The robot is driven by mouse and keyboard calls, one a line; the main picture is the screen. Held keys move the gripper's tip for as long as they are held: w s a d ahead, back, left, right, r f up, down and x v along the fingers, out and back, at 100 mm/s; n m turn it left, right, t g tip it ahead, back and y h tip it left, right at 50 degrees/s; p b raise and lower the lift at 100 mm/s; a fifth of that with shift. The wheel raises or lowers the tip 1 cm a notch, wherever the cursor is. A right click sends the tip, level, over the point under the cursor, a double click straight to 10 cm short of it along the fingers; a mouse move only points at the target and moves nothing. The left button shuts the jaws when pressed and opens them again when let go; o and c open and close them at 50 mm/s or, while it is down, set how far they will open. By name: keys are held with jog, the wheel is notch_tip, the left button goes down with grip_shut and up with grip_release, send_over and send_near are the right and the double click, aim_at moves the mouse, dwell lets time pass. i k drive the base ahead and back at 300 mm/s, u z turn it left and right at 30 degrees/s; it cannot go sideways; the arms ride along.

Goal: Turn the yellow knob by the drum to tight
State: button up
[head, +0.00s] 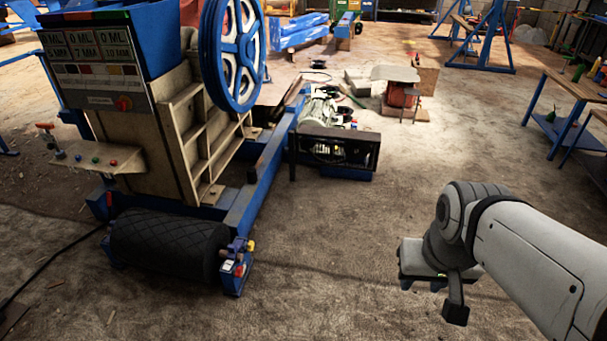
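The yellow knob (251,246) is small and sits on the blue bracket at the right end of the black drum (170,243). The drum lies low at the front foot of the jaw crusher, left of centre. My gripper (430,297) is at the right, clear of the knob and drum by a wide stretch of floor. One dark finger points down at its right side. The other finger is small and partly hidden, so the gap between them is unclear. I see nothing held. The knob's marking is too small to read.
The jaw crusher (140,130) with its blue flywheel (232,50) fills the left. A blue box with a red button (236,268) is just below the knob. A black-framed motor guard (337,150) stands behind. The floor between my gripper and the drum is clear.

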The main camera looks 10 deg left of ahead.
aim_at(249, 247)
jog(key=z, duration=0.05)
jog(key=i, duration=1.5)
jog(key=u, duration=0.6)
jog(key=i, duration=0.35)
jog(key=u, duration=0.5)
jog(key=k, duration=0.7)
jog(key=u, duration=0.2)
jog(key=i, duration=0.7)
jog(key=z, duration=0.1)
